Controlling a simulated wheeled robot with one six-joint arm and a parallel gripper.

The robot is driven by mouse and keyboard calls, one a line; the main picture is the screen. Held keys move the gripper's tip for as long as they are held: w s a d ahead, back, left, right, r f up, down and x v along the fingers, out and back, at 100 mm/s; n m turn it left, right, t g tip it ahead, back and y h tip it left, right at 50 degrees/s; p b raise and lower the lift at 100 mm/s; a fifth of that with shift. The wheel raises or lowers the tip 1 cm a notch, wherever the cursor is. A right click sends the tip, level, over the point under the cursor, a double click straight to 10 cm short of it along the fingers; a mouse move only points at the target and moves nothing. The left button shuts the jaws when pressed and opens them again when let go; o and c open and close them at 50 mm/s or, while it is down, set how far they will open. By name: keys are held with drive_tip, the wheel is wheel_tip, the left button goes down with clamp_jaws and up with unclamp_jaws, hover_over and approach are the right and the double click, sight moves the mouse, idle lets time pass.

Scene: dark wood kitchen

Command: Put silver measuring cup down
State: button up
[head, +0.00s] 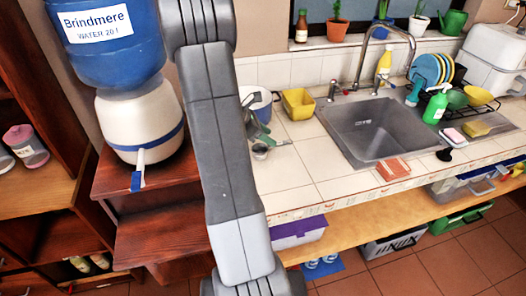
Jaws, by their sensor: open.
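A small silver measuring cup (260,152) stands on the white tiled counter (312,160), just right of my arm. My gripper (259,131) shows only in part beside the arm, just above and behind the cup. Its fingers are open. The rest of the gripper is hidden behind my arm. I cannot tell whether a finger still touches the cup.
A white-and-blue tub (262,98) and a yellow container (298,103) stand behind the gripper. A sink (372,130) lies to the right, with a reddish-brown block (392,170) at its front edge. The counter between cup and sink is mostly clear. A water dispenser (140,120) stands left.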

drive_tip(key=x, duration=0.3)
drive_tip(key=p+x, duration=0.1)
drive_tip(key=x, duration=0.1)
drive_tip(key=shift+s+d+f, duration=0.1)
drive_tip(key=shift+s+f, duration=0.1)
drive_tip(key=shift+f, duration=0.25)
clamp_jaws()
